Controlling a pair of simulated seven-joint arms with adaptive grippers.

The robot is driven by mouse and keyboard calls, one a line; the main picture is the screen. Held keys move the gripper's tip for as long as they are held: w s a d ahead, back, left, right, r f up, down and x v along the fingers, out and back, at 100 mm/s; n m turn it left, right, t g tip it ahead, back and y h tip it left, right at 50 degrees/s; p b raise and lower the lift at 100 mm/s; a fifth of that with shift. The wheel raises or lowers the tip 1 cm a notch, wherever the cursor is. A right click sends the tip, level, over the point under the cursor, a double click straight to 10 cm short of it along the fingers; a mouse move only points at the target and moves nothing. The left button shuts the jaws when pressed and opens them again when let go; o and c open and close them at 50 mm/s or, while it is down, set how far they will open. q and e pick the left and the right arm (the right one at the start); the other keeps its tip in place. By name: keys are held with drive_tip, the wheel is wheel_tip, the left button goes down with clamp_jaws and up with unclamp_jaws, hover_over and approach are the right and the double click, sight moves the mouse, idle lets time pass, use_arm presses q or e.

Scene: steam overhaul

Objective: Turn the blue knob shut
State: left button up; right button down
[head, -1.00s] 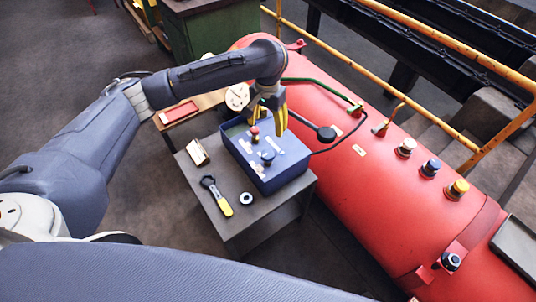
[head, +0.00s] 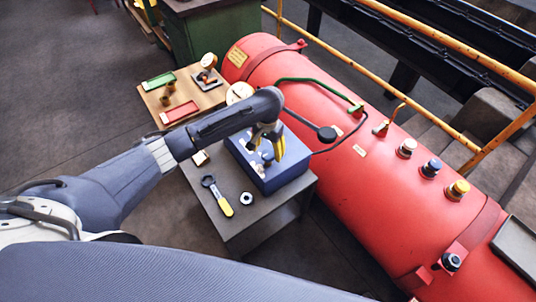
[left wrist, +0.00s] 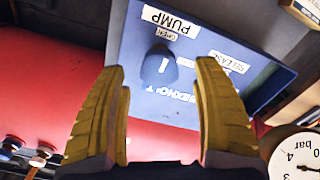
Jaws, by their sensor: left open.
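The blue knob (left wrist: 160,65) stands on the sloped top of a blue box (left wrist: 225,30), below a PUMP label in the left wrist view. A white mark shows on it. In the head view the knob (head: 267,159) is small and dark, just below the fingers. My left gripper (head: 267,149) is open and empty above the box. In the left wrist view its yellow fingers (left wrist: 160,70) lie on both sides of the knob, apart from it in the picture; the height gap is unclear. My right gripper is not in view.
The box stands on a grey table (head: 235,225) with a yellow-handled wrench (head: 217,196) and a ring (head: 246,198). A red tank (head: 370,180) with capped fittings lies close on the right. A round gauge (head: 239,92) stands behind. A wooden table (head: 185,92) holds trays.

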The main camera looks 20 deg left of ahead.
use_arm(q)
drive_tip(key=shift+f, duration=1.45)
drive_tip(key=shift+c, duration=0.2)
drive_tip(key=c, duration=1.3)
drive_tip(key=shift+o, duration=0.2)
